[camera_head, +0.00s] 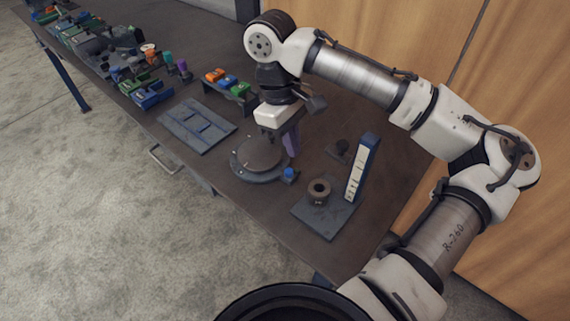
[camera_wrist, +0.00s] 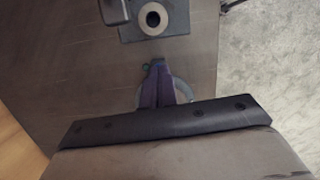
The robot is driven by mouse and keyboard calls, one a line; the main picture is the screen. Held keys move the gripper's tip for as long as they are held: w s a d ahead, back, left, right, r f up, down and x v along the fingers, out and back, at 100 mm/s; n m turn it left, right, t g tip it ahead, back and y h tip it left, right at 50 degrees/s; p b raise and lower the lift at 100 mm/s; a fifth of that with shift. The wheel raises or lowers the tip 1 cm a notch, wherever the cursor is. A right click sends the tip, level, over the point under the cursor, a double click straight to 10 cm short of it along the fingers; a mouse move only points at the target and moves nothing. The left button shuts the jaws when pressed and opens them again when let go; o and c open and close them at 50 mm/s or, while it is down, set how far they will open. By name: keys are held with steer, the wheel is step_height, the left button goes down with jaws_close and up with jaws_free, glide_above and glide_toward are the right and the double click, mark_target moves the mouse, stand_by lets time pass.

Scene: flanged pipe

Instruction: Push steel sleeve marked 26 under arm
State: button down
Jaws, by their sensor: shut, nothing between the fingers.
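A short brown-grey steel sleeve (camera_head: 319,197) stands upright on a dark flat plate (camera_head: 330,219) near the bench's front right, open hole up. It also shows as a ring in the wrist view (camera_wrist: 142,20), at the top. No number can be read on it. A blue upright post with a pale scale (camera_head: 361,167) rises at the plate's back right; I cannot make out a separate arm over the sleeve.
The round grey turntable (camera_head: 258,153) with a blue knob (camera_head: 289,174) stands left of the sleeve's plate. A flat grey tray (camera_head: 198,125) lies farther left. Coloured parts crowd the bench's far left end.

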mark_target(311, 183)
steer(key=x, duration=0.6)
steer(key=p+x, duration=0.1)
steer(key=x, duration=0.3)
steer(key=shift+d, duration=0.3)
steer(key=shift+s+d+p, duration=0.4)
steer(key=shift+s+d, duration=0.25)
steer(key=shift+d, duration=0.3)
